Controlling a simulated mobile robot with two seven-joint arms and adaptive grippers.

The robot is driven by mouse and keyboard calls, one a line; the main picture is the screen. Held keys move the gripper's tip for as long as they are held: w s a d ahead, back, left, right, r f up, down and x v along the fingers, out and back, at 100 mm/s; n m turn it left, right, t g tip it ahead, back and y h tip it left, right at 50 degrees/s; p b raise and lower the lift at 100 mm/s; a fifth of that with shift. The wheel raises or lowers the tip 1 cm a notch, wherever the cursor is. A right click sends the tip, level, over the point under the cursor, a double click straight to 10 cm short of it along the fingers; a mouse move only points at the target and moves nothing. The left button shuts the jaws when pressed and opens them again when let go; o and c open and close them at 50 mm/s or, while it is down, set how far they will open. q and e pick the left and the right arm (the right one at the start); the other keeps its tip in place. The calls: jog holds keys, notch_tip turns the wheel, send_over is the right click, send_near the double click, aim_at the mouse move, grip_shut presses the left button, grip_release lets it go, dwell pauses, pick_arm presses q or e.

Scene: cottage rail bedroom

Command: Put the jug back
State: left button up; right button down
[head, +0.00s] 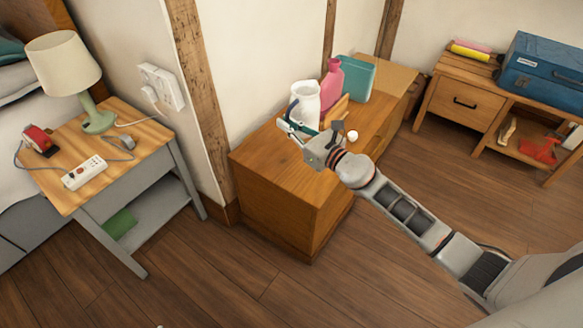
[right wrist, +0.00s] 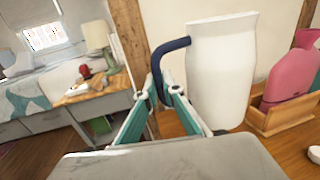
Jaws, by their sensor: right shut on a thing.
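The white jug (head: 306,102) with a dark blue handle is upright at the left end of the wooden chest top (head: 265,155). It also shows in the right wrist view (right wrist: 221,75), with its handle (right wrist: 165,60) towards my gripper. My right gripper (head: 294,128) is shut on the handle; its teal fingers also show in the right wrist view (right wrist: 165,92). The fingers hide the lower handle and part of the jug's base, so I cannot tell whether the base touches the chest. My left gripper is not in view.
Beside the jug are a pink bottle (head: 331,82) in a wooden tray (right wrist: 280,119), a teal box (head: 356,78) and a small white round thing (head: 352,135). The chest's front left top is clear. A nightstand (head: 150,138) with a lamp (head: 68,66) stands left.

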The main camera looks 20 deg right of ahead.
notch_tip(320, 180, down, 19)
jog(key=b, duration=1.3)
jog(key=shift+s+f+b, duration=0.1)
jog(key=shift+f+b, duration=0.05)
jog(key=shift+b, duration=0.2)
jog(key=shift+r, duration=0.35)
jog(key=shift+f+b, duration=0.35)
jog(key=c, duration=2.4)
grip_release()
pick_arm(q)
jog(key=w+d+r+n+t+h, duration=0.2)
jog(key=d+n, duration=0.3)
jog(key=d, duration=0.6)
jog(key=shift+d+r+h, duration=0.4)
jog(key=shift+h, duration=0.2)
pick_arm(e)
jog(key=shift+o, duration=1.1)
